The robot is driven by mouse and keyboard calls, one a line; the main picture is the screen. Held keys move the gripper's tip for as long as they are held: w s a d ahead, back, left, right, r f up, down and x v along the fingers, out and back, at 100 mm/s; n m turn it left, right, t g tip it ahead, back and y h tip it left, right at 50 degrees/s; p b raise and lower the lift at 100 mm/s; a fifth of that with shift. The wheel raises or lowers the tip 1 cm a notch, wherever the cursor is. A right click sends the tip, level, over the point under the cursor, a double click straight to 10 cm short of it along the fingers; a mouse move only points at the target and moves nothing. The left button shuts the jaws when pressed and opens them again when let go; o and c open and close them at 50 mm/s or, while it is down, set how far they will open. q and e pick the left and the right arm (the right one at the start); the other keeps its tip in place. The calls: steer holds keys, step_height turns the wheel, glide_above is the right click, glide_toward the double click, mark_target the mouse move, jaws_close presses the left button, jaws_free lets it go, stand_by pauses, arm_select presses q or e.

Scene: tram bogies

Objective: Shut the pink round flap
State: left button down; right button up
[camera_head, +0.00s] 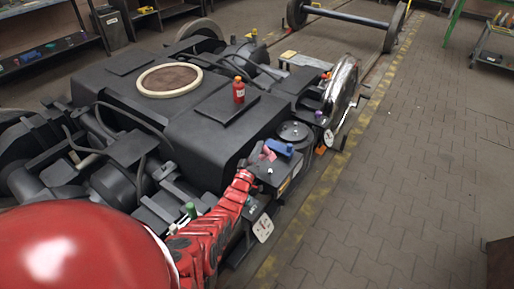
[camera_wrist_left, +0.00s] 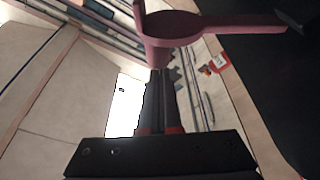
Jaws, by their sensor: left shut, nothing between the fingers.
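The pink round flap (camera_wrist_left: 172,30) shows large at the top of the left wrist view, with a bar running right towards a dark body. In the head view it is a small pink patch (camera_head: 268,153) beside a blue part, partly hidden by my red arm. My left gripper (camera_wrist_left: 160,72) is shut and empty. Its fingertips are close under the flap's rounded end in the wrist view; I cannot tell whether they touch. In the head view the gripper (camera_head: 264,170) is small and hard to make out by the black box. My right gripper is out of view.
The blue part (camera_head: 279,147) sits on a black box (camera_head: 289,176) at the bogie's side. A red bottle (camera_head: 239,90) stands on the bogie's dark top. A round black cap (camera_head: 294,132) is close behind.

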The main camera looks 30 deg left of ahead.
arm_select(q)
steer(key=shift+d+f+m, duration=0.15)
steer(key=shift+d+m, duration=0.05)
steer(key=shift+m, duration=0.1)
steer(key=shift+f, duration=0.1)
